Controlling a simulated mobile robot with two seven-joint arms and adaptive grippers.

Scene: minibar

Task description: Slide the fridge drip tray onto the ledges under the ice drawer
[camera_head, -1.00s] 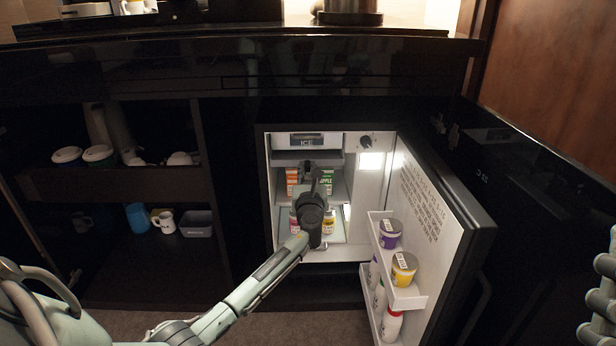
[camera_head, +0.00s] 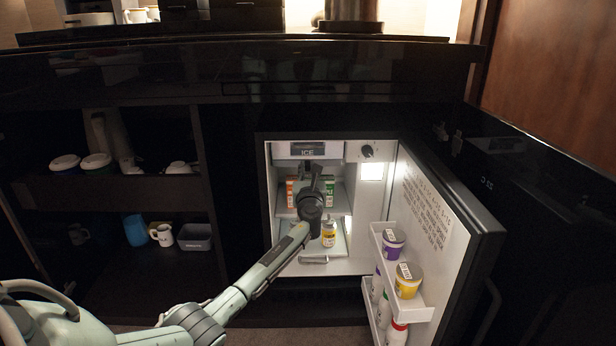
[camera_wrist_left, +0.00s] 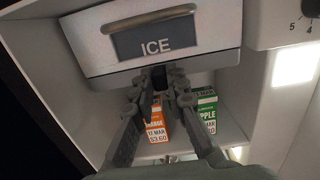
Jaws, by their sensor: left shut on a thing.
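My left gripper (camera_wrist_left: 160,82) reaches into the open fridge, its fingers just below the white ice drawer (camera_wrist_left: 150,38) marked ICE. The fingers are shut on a small dark part at the centre. I take this for the grip of the drip tray. The tray appears as a thin pale layer (camera_wrist_left: 215,62) close under the drawer front, mostly hidden. I cannot tell whether its edges rest on the ledges. In the head view, the left gripper (camera_head: 308,172) hides the middle of the space under the drawer (camera_head: 295,150). My right gripper is out of view.
Orange (camera_wrist_left: 158,122) and green (camera_wrist_left: 207,108) cartons stand on the shelf below. A yellow-labelled bottle (camera_head: 328,232) stands lower. A small metallic piece (camera_head: 314,260) lies at the fridge floor's front. The open door (camera_head: 440,230) with jar racks bounds the right side.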

